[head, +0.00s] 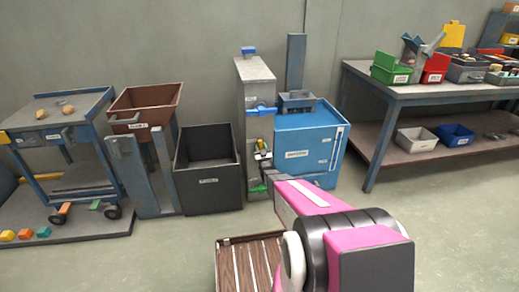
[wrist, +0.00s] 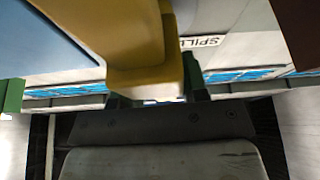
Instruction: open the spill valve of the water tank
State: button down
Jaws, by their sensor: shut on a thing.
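The water tank (head: 312,150) is a blue box beside a grey upright post (head: 256,85). A yellow lever (head: 262,148) sits on the front of the post, between a blue lever (head: 261,110) above and a green one (head: 257,188) below. In the wrist view the yellow lever (wrist: 140,40) fills the upper middle, beside a white label (wrist: 201,41) reading "SPILL", partly covered. My gripper (wrist: 155,92) is shut on the yellow lever's end. In the head view my gripper (head: 264,164) is small and partly hidden by my arm.
A black open bin (head: 208,198) stands left of the post, with a brown hopper (head: 145,105) and a cart (head: 62,115) further left. A slatted wooden crate (head: 232,265) is on the floor in front. A workbench (head: 420,92) stands at right. Floor at right front is clear.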

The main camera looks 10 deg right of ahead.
jog(key=shift+d+m+h, duration=0.2)
jog(key=shift+m+h, duration=0.4)
jog(key=shift+m, duration=0.5)
jog(key=c, duration=0.9)
grip_release()
jog(key=shift+s, duration=0.1)
jog(key=v, duration=1)
jog(key=shift+s+f, duration=0.25)
jog(key=shift+s, duration=0.05)
